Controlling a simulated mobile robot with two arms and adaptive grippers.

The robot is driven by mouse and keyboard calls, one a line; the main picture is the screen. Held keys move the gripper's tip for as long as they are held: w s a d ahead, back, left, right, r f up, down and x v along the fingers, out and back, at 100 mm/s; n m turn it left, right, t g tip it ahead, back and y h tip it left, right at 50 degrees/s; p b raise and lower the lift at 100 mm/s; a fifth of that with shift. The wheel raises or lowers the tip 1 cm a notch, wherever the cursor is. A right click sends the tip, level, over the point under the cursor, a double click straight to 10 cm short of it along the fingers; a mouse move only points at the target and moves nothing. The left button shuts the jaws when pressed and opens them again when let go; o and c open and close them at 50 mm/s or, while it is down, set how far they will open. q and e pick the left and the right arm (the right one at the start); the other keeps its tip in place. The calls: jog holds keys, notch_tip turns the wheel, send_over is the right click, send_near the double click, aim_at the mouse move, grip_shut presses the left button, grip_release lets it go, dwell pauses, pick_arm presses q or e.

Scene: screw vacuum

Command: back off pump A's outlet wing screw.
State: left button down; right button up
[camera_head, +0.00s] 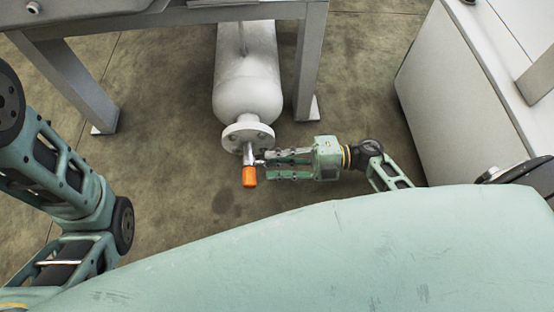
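A white cylindrical pump body (247,80) with a round flange (248,136) lies under a grey frame. A short metal outlet stub (249,155) comes out of the flange and ends in an orange cap (249,177). My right gripper (268,165) reaches in from the right, its fingers pointing left at the stub, just above the orange cap. A small metal piece, perhaps the wing screw (259,162), shows at its fingertips. The fingers look apart, but whether they touch the screw is too small to tell. My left arm is at the left; its gripper is out of view.
A white cabinet (465,110) stands at the right. The concrete floor (170,190) in front is clear.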

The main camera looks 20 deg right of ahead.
grip_shut()
